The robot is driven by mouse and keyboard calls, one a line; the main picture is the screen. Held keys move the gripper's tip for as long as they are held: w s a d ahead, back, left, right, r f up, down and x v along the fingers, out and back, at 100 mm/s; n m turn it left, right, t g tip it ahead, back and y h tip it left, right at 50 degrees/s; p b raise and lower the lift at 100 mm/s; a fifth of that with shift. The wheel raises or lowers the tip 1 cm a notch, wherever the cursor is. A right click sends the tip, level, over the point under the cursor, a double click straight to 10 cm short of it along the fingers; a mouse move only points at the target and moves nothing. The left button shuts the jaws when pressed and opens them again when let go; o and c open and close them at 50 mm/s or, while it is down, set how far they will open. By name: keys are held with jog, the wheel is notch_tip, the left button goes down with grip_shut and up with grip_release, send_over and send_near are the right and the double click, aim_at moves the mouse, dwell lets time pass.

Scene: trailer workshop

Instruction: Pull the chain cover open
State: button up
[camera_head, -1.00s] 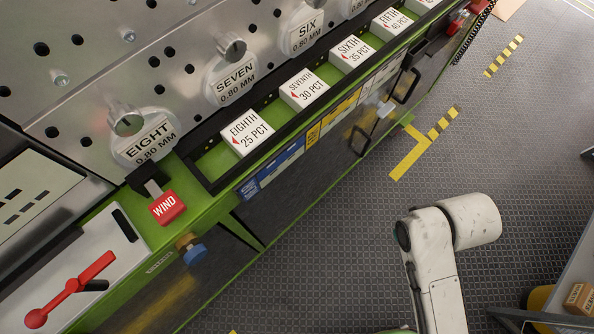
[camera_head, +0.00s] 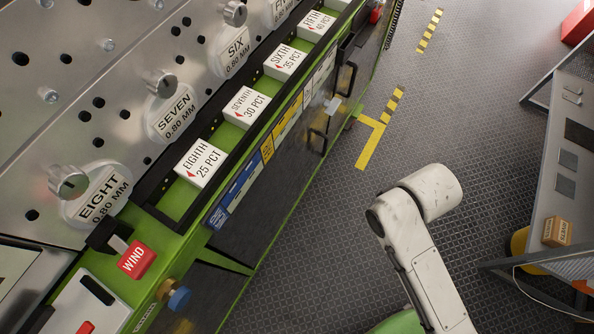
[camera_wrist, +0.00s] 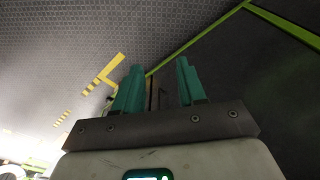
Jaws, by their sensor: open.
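My gripper (camera_wrist: 159,65) shows in the wrist view with two teal fingers spread apart and nothing between them. Beyond its fingers is a dark panel with a green edge (camera_wrist: 200,38), apart from them as far as I can tell. In the head view my gripper is out of frame. There, dark lower front panels of the green machine carry black bar handles, one upper (camera_head: 346,78) and one lower (camera_head: 317,141). I cannot tell which panel is the chain cover; none visibly stands open.
A red WIND block (camera_head: 135,260) and a blue knob (camera_head: 179,299) are on the machine's near end. White label blocks (camera_head: 200,162) line its green ledge. A grey bench (camera_head: 548,195) with a small box (camera_head: 557,231) stands at right. Patterned floor with yellow tape (camera_head: 370,143) lies between.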

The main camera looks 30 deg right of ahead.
jog(key=w+a+f+n+t+y+b, duration=0.25)
jog(key=w+f+t+b, duration=0.65)
jog(key=w+f+b, duration=0.7)
jog(key=w+d+f+m+t+h+b, duration=0.35)
jog(key=d+f+t+b, duration=0.5)
jog(key=b, duration=1.05)
jog(key=w+d, duration=0.1)
jog(key=w, duration=0.9)
jog(key=shift+w+d+r+n, duration=0.2)
jog(key=shift+r+n, duration=0.1)
jog(key=shift+r, duration=0.1)
jog(key=shift+g, duration=0.25)
grip_shut()
